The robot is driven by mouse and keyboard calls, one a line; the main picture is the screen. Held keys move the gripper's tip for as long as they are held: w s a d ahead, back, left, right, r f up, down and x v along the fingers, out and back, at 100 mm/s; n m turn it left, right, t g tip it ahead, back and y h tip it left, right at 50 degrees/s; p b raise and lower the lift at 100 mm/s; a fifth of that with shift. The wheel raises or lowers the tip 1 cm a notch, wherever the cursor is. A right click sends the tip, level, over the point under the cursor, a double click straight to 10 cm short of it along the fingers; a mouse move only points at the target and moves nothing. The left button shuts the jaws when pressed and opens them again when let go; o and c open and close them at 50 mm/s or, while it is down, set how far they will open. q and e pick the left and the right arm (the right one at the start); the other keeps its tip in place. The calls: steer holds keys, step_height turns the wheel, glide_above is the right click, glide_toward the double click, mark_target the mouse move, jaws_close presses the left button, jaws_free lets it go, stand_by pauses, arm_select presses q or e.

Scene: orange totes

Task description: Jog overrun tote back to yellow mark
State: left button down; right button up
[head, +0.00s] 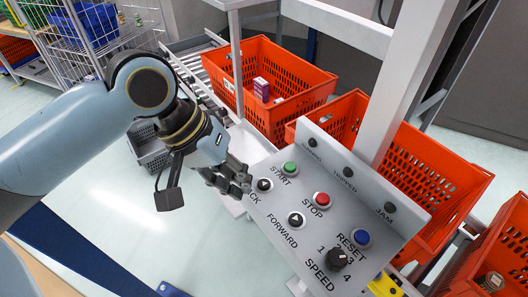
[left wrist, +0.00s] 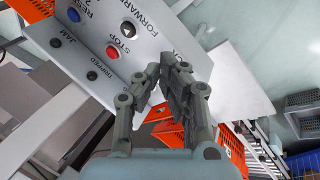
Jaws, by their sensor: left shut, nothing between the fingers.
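A grey sloped control panel (head: 325,225) stands in front of me, with black BACK (head: 265,185) and FORWARD (head: 297,219) arrow buttons, green START, red STOP (head: 321,199), blue RESET and a SPEED knob. My left gripper (head: 243,184) is shut and empty, its fingertips just left of the BACK button; I cannot tell whether they touch. In the left wrist view the fingers (left wrist: 165,82) partly cover the panel. An orange tote (head: 265,115) holding a purple box sits on the conveyor; another orange tote (head: 440,170) is behind the panel. A yellow patch (head: 384,287) shows at the bottom. My right gripper is out of view.
A third orange tote (head: 500,240) stands at the right edge. A white post (head: 400,85) rises behind the panel. A grey basket (head: 151,150) and a wire cart (head: 95,35) are at the left. The panel's three upper lamps look dark.

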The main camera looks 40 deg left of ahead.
arm_select(q)
steer(key=w+r+n+h, duration=0.4)
steer(key=w+n, duration=0.2)
steer(key=n, duration=0.2)
steer(key=shift+w+r+h, duration=0.2)
steer(key=shift+w+h, duration=0.1)
steer(key=shift+w, duration=0.05)
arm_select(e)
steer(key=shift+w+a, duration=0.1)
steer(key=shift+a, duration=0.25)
arm_select(q)
steer(key=b, duration=0.9)
glide_above(263, 186)
step_height(263, 186, down, 7)
steer(key=shift+f, duration=0.9)
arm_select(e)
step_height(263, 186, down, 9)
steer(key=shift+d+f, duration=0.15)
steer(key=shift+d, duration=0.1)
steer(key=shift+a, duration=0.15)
